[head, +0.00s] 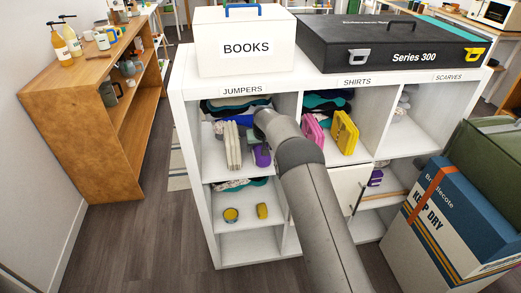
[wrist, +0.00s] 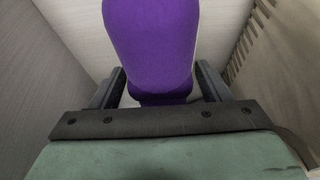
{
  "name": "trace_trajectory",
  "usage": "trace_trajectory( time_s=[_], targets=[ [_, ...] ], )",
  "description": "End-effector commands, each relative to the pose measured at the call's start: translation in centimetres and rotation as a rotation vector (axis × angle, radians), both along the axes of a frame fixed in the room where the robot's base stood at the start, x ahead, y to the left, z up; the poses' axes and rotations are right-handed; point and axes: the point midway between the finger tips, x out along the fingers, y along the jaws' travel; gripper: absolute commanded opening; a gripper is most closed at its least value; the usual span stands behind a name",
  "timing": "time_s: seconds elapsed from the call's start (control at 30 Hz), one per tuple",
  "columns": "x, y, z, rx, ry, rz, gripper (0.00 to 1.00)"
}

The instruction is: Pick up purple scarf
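The purple scarf (wrist: 152,45) is a smooth, rounded bundle, narrower at its near end. In the head view it shows as a purple shape (head: 262,155) in the compartment labelled JUMPERS, just right of some pale upright dividers. In the wrist view my gripper (wrist: 160,80) has one finger on each side of the scarf's near end. A gap shows between the left finger and the scarf; on the right they are close, and I cannot tell if they touch. The fingers are apart. My arm hides the gripper in the head view.
Pale dividers (head: 232,146) stand left of the scarf, with folded dark clothes (head: 235,104) above. Pink (head: 314,131) and yellow (head: 344,132) items are in the SHIRTS compartment. A BOOKS box (head: 246,48) and a black case (head: 390,45) sit on top. Walls close in on both sides in the wrist view.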

Motion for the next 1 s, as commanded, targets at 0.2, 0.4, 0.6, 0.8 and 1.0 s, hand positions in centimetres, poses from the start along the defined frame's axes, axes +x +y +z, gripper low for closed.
trace_trajectory(
  time_s=[0.2,0.4,0.6,0.8,1.0],
  targets=[
    [0.0,0.0,0.1,0.001,-0.002,0.0,0.23],
    [0.0,0.0,0.1,0.001,-0.002,0.0,0.23],
    [0.1,0.0,1.0,0.001,-0.004,0.0,0.23],
    [0.1,0.0,3.3,0.001,-0.005,0.0,0.23],
    [-2.0,-0.5,3.7,0.0,-0.001,0.0,0.23]
  ],
)
